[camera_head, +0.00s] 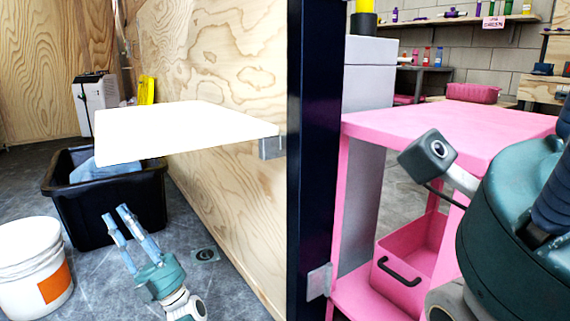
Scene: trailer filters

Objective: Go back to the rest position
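My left gripper (114,213) is low in the head view, with its two blue-grey fingers pointing up and to the left. The fingers stand apart with nothing between them, in front of the black bin. My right arm (520,225) fills the right edge close to the camera. The fingers of my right gripper are not in view.
A white shelf (185,130) juts from the plywood wall above and behind my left gripper. A black bin (110,205) and a white bucket (30,275) stand on the floor. A dark post (315,160) separates this from a pink cart (450,130) near my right arm.

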